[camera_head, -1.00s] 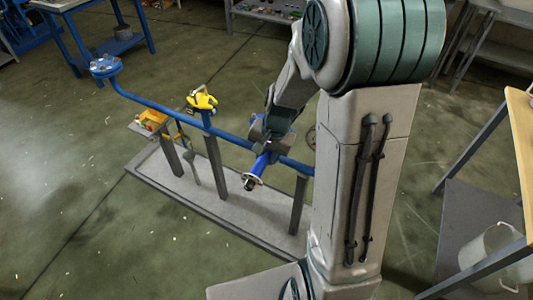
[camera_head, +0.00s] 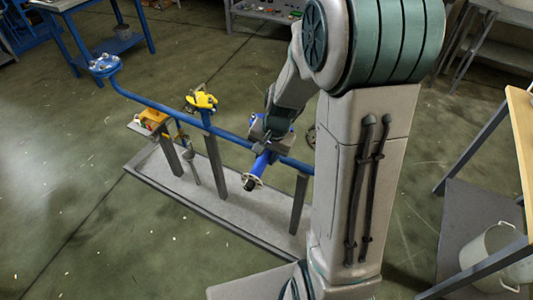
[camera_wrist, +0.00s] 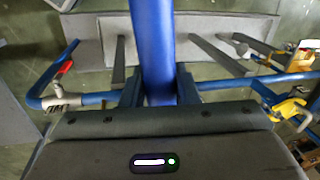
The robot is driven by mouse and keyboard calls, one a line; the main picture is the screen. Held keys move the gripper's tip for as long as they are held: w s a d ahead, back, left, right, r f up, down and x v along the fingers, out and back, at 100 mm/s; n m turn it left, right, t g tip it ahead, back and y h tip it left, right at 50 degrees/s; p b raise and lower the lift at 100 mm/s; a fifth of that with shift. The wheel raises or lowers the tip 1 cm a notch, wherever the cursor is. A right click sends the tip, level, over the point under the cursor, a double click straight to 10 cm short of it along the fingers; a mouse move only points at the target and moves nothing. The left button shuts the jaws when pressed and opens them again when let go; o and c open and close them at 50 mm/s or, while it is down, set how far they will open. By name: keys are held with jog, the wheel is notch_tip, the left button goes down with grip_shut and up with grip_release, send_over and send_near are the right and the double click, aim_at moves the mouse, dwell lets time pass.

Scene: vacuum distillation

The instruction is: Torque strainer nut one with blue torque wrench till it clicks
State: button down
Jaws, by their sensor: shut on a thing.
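My gripper (camera_wrist: 159,98) is shut on a blue bar (camera_wrist: 153,45), which appears to be the blue torque wrench. The bar runs up out of the top of the wrist view, so neither its head nor its end shows there. In the head view my gripper (camera_head: 264,143) is at the right part of the blue pipe (camera_head: 158,107).
Grey posts rise from a low grey base tray (camera_head: 235,207). A wooden-topped table (camera_head: 520,125) and white bucket (camera_head: 493,253) are at right. The left floor is open.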

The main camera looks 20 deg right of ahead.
jog(key=shift+d+b+x, duration=0.2)
jog(key=shift+b+x, duration=0.95)
jog(key=shift+x, duration=0.15)
jog(key=shift+s, duration=0.1)
dwell(0.4)
jog(key=shift+w+a+f+m+p, duration=0.15)
jog(key=shift+w+a+m+p, duration=0.65)
jog(key=shift+w+a, duration=0.15)
jog(key=shift+a, duration=0.1)
jog(key=shift+w+a+m+t+h+p, duration=0.3)
jog(key=shift+w+a+m+p, duration=0.5)
jog(key=shift+w+m+p, duration=0.15)
